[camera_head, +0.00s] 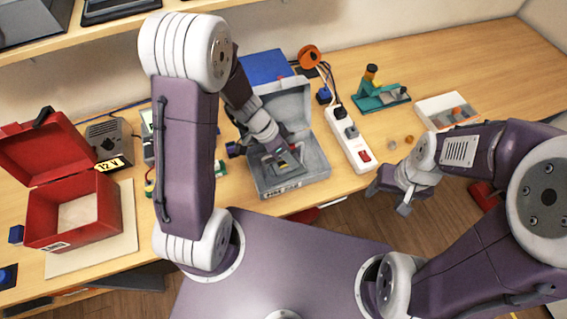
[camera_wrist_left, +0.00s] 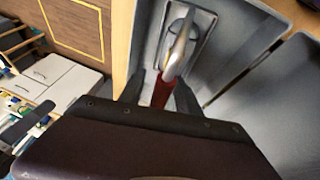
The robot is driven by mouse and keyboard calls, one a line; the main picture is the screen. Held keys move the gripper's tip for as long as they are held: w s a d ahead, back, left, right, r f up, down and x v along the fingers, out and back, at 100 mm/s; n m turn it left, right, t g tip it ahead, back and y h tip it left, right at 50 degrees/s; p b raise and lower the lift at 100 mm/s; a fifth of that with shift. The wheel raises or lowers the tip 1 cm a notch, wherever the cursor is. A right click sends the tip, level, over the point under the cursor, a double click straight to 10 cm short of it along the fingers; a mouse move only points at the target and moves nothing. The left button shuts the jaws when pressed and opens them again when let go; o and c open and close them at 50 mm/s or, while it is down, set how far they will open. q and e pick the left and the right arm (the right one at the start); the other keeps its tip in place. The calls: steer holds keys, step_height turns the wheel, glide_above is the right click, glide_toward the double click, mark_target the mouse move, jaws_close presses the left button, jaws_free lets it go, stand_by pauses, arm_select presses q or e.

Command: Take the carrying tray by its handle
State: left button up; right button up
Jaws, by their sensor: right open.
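A grey open case (camera_head: 313,170) with a label on its front stands near the table's front edge, its lid raised behind. My left gripper (camera_head: 284,163) reaches down into it. In the left wrist view, a silver, curved bar (camera_wrist_left: 178,48), perhaps a handle, shows in a grey recess (camera_wrist_left: 207,38), with a red part (camera_wrist_left: 161,92) below it. My left gripper's fingers (camera_wrist_left: 160,90) are apart on either side of the red part; I cannot tell whether they touch it. My right gripper (camera_head: 392,190) is open and empty at the front edge, right of the case.
An open red box (camera_head: 95,220) stands on a pale board at the left. A white power strip (camera_head: 346,140) lies right of the case. A teal fixture (camera_head: 378,98) and a white tray (camera_head: 448,110) with small parts are farther right. The right back of the table is clear.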

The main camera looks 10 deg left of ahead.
arm_select(q)
steer(key=shift+f+b, duration=0.15)
steer(key=shift+b, duration=0.15)
stand_by(0.4)
jaws_close()
stand_by(1.2)
